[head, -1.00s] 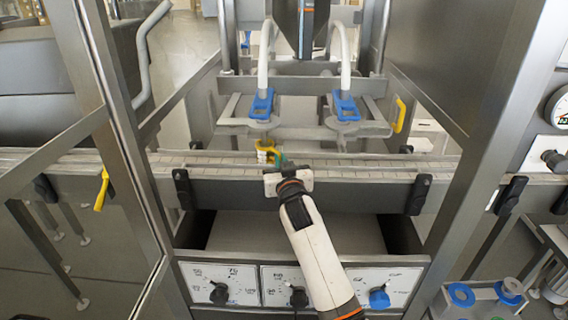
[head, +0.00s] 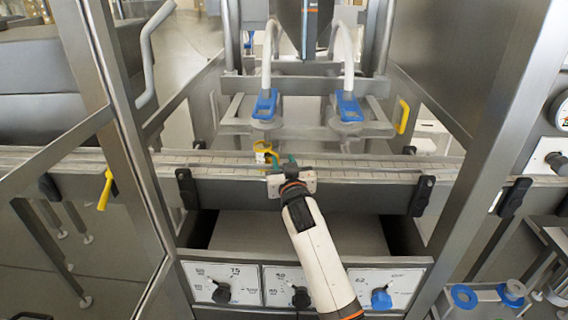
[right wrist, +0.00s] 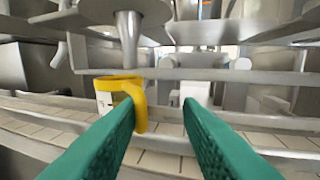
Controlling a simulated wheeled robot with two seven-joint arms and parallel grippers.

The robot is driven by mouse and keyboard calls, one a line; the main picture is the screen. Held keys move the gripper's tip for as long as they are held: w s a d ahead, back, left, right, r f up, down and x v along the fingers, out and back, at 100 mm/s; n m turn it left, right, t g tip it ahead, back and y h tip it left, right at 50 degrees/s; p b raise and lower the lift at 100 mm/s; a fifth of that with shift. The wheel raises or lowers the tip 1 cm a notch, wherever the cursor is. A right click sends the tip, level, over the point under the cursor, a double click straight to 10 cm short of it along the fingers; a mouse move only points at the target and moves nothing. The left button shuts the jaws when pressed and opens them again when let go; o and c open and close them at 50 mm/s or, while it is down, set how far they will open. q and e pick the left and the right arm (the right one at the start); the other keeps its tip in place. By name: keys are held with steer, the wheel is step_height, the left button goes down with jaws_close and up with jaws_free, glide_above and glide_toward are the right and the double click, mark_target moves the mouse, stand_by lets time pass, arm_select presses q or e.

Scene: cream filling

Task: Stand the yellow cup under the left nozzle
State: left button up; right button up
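The yellow cup (head: 262,148), white-bodied with a yellow rim and handle, stands upright on the conveyor below the left nozzle (head: 264,106). In the right wrist view the cup (right wrist: 104,96) is at left, below a metal nozzle cone (right wrist: 128,38); exact centring cannot be told. My right gripper (head: 282,160) is just right of and nearer than the cup. Its green fingers (right wrist: 160,112) are apart with nothing between them. The left finger overlaps the cup's handle in the picture; contact cannot be told. My left gripper is out of view.
The right nozzle (head: 348,107) hangs over a clear stretch of the conveyor (head: 390,166). Black clamps (head: 420,194) line its front rail. A panel with knobs (head: 381,299) is below. Metal posts stand at both sides.

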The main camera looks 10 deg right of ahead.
steer(key=s, duration=1.2)
steer(key=shift+a, duration=0.25)
